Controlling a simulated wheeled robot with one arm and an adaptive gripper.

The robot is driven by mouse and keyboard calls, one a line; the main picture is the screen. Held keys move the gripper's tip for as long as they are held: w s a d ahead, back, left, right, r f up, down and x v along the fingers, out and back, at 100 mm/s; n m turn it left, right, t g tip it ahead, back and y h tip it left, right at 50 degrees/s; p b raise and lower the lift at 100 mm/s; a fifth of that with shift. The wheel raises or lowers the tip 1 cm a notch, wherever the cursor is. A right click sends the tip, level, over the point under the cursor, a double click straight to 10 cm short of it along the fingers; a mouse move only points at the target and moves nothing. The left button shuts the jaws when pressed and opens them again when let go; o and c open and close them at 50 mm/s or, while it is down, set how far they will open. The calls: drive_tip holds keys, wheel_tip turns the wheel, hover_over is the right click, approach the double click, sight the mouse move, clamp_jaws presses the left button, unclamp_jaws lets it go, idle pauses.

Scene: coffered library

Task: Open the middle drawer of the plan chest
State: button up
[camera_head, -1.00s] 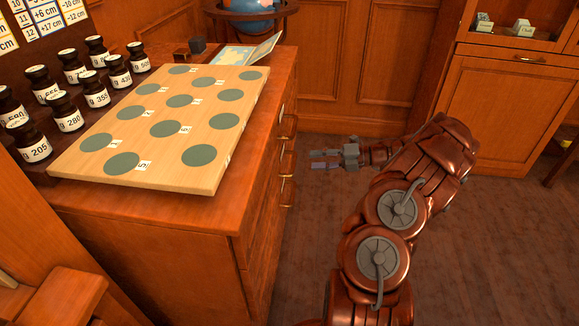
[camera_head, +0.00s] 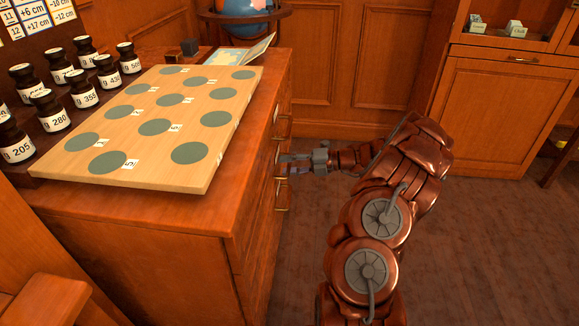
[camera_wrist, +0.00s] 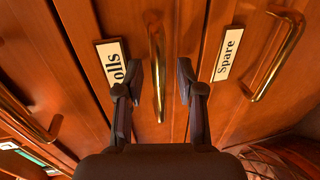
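The plan chest (camera_head: 190,240) is a reddish wooden cabinet at left, with its drawer fronts facing right and brass handles down that side. In the wrist view, the brass handle (camera_wrist: 158,70) of the middle drawer (camera_wrist: 140,25) runs lengthwise between the two fingers of my gripper (camera_wrist: 157,85). My gripper is open, one finger on each side of the handle, with visible gaps. In the head view, my gripper (camera_head: 290,164) is at the chest front. The drawers look closed.
Neighbouring handles flank it in the wrist view, one on the "Spare" drawer (camera_wrist: 277,55) at right. A wooden board (camera_head: 140,133) with green discs and several dark jars (camera_head: 83,90) stand on the chest. The floor (camera_head: 480,250) right of my arm is clear.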

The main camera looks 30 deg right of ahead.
drive_tip(key=shift+c, duration=0.2)
clamp_jaws()
idle(0.4)
